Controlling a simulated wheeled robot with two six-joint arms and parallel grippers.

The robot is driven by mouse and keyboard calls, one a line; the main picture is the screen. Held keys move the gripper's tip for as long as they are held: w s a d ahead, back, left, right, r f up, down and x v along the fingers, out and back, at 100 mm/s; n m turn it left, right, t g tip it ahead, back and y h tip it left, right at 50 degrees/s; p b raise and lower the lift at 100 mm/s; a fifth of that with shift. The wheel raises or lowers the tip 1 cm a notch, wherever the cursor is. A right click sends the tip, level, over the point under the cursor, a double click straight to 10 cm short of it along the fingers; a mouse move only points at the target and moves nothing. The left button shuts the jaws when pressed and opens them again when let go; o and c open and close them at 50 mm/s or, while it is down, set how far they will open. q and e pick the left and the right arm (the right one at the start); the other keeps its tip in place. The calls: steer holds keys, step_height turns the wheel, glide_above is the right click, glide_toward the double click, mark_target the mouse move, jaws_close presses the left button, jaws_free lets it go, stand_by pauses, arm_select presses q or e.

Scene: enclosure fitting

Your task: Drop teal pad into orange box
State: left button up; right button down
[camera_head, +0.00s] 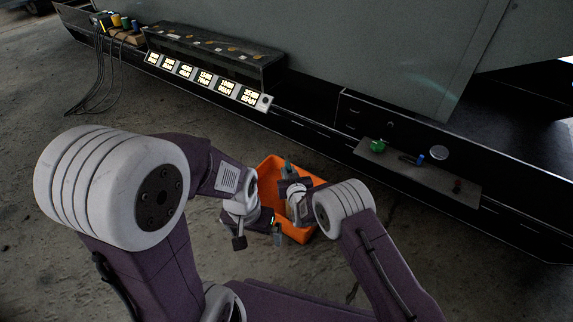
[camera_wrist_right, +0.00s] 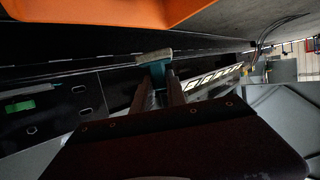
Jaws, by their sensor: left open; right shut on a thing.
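The orange box (camera_head: 267,172) is on the floor in the middle of the head view, partly hidden by both my grippers. Its orange side also shows at the top left of the right wrist view (camera_wrist_right: 95,12). My right gripper (camera_head: 287,168) is over the box in the head view. In the right wrist view its two fingers (camera_wrist_right: 160,88) are shut on the teal pad (camera_wrist_right: 157,73), with a pale edge above it. I cannot clearly make out the pad in the head view. My left gripper (camera_head: 278,233) is open at the near side of the box, lower in the picture.
A long dark bench with a row of lit labels (camera_head: 205,79) runs behind the box. A grey shelf (camera_head: 415,170) with small green and blue parts is at the right. Cables (camera_head: 98,85) hang at the upper left. Bare concrete floor lies left of the box.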

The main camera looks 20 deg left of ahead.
arm_select(q)
steer(key=shift+f, duration=0.25)
arm_select(e)
steer(key=shift+f, duration=0.4)
arm_select(q)
step_height(320, 180, down, 5)
steer(key=b, duration=0.5)
arm_select(e)
step_height(320, 180, down, 6)
steer(key=shift+r, duration=0.15)
steer(key=c, duration=1.3)
jaws_free()
steer(key=shift+o, duration=0.2)
steer(key=shift+d, duration=0.1)
